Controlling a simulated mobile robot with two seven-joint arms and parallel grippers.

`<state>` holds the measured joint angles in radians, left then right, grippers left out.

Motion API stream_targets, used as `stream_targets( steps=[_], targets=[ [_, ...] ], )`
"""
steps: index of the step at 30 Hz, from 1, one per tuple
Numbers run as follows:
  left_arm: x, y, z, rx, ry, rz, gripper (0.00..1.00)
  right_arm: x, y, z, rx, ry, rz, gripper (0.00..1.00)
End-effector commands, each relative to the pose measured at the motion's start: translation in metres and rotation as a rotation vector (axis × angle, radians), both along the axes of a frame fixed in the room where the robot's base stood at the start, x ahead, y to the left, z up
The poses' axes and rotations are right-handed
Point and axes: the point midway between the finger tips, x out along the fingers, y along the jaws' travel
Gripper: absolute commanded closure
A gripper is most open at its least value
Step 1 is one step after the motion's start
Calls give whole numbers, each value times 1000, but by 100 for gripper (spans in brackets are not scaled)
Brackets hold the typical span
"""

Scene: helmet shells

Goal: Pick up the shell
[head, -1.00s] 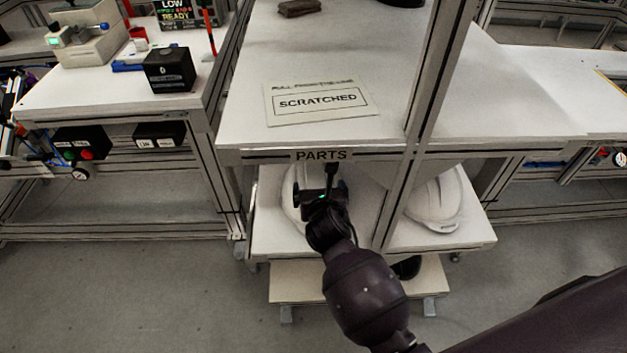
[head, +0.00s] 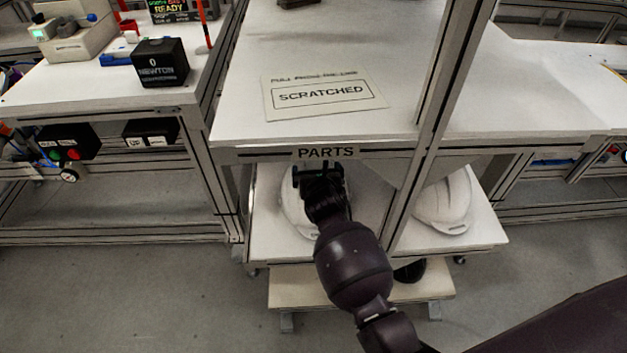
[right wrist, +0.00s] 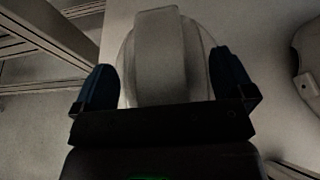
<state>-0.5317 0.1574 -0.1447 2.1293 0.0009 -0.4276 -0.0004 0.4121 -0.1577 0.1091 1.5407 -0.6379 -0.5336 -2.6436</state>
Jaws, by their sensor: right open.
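A white helmet shell (head: 290,203) sits on the left part of the lower shelf under the PARTS label. My right gripper (head: 318,172) is over this shell and hides much of it. In the right wrist view the shell (right wrist: 165,60) lies ahead, its raised centre band between the two open fingers of the gripper (right wrist: 165,90). I cannot tell whether the fingers touch it. A second white shell (head: 444,203) sits on the right part of the same shelf, and its edge shows in the right wrist view (right wrist: 308,60). My left gripper is not in view.
The upper table top (head: 350,60) overhangs the shelf (head: 378,228), with a SCRATCHED sign (head: 322,95) on it. A frame post (head: 440,110) stands between the two shells. A side bench (head: 110,90) at left holds a black NEWTON box (head: 160,63).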

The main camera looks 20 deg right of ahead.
Motion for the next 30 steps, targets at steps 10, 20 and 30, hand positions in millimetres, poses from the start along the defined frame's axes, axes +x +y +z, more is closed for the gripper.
stream_targets(
  steps=[10, 20, 30],
  targets=[
    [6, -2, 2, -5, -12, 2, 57, 8, -1, -1, 1, -3, 1, 0],
    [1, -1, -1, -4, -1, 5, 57, 7, -2, -2, 1, -1, 0, 44],
    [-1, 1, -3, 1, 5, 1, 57, 6, -2, -6, 2, 7, -1, 96]
  ],
)
